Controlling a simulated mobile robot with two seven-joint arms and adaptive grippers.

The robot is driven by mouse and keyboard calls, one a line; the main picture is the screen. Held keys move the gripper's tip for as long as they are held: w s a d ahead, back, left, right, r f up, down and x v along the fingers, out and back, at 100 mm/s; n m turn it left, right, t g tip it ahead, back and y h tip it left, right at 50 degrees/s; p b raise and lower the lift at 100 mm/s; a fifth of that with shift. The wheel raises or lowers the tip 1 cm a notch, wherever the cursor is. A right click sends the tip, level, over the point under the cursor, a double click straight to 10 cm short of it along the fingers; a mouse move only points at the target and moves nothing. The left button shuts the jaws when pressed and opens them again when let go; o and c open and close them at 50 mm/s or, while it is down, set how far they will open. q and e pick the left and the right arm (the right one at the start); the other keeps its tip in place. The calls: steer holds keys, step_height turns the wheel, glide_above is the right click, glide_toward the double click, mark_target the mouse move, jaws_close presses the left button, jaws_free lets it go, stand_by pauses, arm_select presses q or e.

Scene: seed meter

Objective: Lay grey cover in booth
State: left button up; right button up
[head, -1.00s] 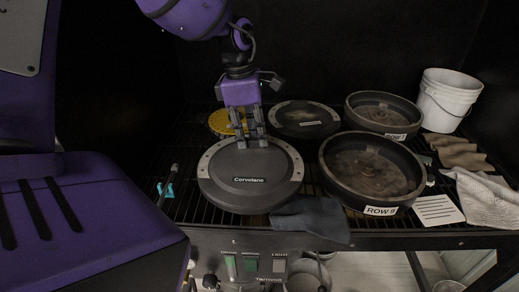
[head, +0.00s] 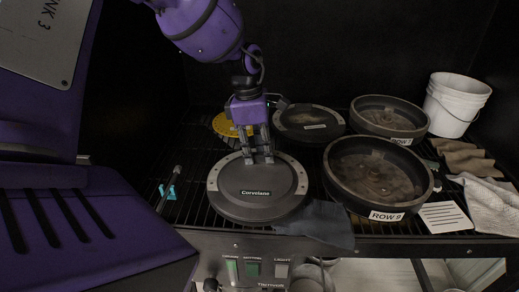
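The grey cover (head: 257,204), a round dark disc with a paler studded rim and the name Corvelane, lies nearly flat at the front middle of the dark booth (head: 340,60), over its slatted floor. I cannot tell whether it touches the slats. My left gripper (head: 258,161) points down at the cover's far rim, its two fingers overlapping that rim. It appears shut on the cover, but the contact between the fingers is hard to see. My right gripper is not in view.
Right of the cover are an open round pan labelled ROW 9 (head: 375,178), another pan (head: 389,114) and a dark disc (head: 309,122). A yellow disc (head: 223,124) lies behind my gripper. A dark cloth (head: 322,222) hangs over the front edge. A white bucket (head: 454,102) stands back right.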

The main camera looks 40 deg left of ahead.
arm_select(q)
steer(key=shift+o, duration=0.6)
steer(key=shift+r, duration=0.1)
steer(key=shift+r, duration=0.25)
step_height(320, 180, up, 12)
steer(key=a, duration=0.1)
steer(key=shift+s+a+f+p, duration=0.2)
steer(key=shift+s+a+p, duration=0.05)
steer(key=shift+s+p, duration=0.2)
